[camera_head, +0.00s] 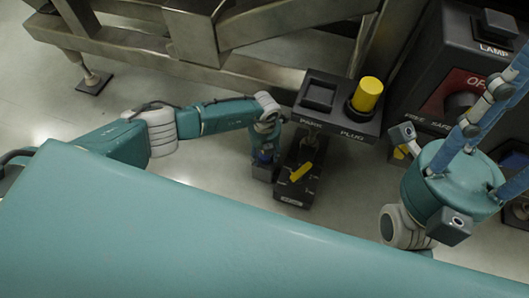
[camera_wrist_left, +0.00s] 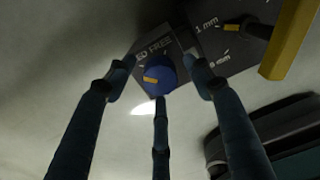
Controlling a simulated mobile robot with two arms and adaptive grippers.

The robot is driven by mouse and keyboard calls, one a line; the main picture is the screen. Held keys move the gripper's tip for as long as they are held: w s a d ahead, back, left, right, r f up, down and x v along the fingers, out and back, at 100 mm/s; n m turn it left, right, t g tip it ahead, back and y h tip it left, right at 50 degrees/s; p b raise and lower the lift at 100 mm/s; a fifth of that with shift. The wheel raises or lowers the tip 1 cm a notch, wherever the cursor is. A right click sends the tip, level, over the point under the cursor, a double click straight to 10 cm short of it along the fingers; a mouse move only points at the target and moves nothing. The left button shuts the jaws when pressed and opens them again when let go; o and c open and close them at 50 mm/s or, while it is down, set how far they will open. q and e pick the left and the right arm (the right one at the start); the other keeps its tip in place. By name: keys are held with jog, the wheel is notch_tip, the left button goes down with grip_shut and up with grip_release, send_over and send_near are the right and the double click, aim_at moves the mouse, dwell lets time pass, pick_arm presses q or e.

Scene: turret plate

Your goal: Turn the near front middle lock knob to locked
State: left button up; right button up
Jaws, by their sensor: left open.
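The blue lock knob (camera_wrist_left: 160,72) with a short orange pointer bar is on a dark box, beside a label partly reading "ED FREE". The bar lies toward the left of its face in the left wrist view. My left gripper (camera_wrist_left: 159,84) is open, its fingers spread around the knob; I cannot tell whether they touch it. In the head view my left gripper (camera_head: 264,158) is at the left side of the dark box (camera_head: 296,192). My right gripper (camera_head: 515,125) is at the right, its fingertips cut off by the frame edge.
A yellow handle (camera_wrist_left: 291,42) stands up from the box close to the right finger. Another small orange pointer (camera_wrist_left: 233,28) is by the mm markings. Behind is a block with a yellow plug (camera_head: 367,94). A metal frame (camera_head: 190,40) stands behind the left arm.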

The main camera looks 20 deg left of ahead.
pick_arm(q)
notch_tip(320, 180, up, 12)
dwell(0.6)
jog(key=shift+s+f, duration=0.1)
dwell(0.4)
